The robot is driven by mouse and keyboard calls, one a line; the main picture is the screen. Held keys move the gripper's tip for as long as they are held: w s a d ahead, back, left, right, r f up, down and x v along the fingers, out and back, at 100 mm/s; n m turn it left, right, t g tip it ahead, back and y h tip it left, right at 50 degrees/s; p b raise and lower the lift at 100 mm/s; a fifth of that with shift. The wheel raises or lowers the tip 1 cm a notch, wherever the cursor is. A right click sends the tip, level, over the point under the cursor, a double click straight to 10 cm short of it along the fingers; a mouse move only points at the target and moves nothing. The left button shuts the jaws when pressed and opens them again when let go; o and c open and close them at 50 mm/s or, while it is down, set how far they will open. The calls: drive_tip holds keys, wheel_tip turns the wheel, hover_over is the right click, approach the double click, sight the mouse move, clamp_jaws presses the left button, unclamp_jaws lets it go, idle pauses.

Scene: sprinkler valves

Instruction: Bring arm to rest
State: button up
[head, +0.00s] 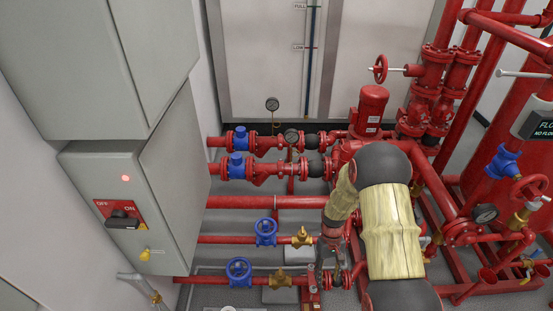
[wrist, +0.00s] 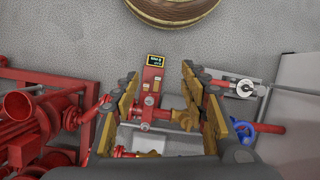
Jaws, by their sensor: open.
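My arm, with its pale cover and dark joints, reaches across the right of centre in the head view. My gripper (wrist: 158,85) points down at the pipework in the wrist view, its two fingers apart with nothing held between them. Past the fingers are a red post with a small dark display (wrist: 155,62) and a brass fitting (wrist: 184,119). In the head view my gripper is low, partly behind the arm, near the lower red pipes; its fingertips are hard to make out. I cannot tell how far it is from the pipes.
A grey cabinet with a red-plated switch (head: 122,214) stands at the left. Blue handwheels (head: 266,232) and brass valves (head: 302,237) sit on the lower pipes. A red motor (head: 370,112) and thick red pipes crowd the back and right. Bare floor (wrist: 220,30) shows in the wrist view.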

drive_tip(key=s+r+m+t+p, duration=0.1)
drive_tip(key=s+r+t, duration=0.4)
drive_tip(key=r, duration=1.2)
drive_tip(key=s+r+m+t+p, duration=0.1)
drive_tip(key=s+r, duration=0.7)
drive_tip(key=r, duration=0.8)
drive_tip(key=s+r+m+t+p, duration=0.1)
drive_tip(key=s+r+t, duration=0.4)
drive_tip(key=r, duration=1.2)
wheel_tip(320, 180, down, 8)
drive_tip(key=g+b, duration=0.1)
drive_tip(key=b, duration=0.6)
drive_tip(key=shift+s+r+g, duration=0.25)
drive_tip(key=shift+s+g, duration=0.05)
drive_tip(key=shift+s, duration=0.05)
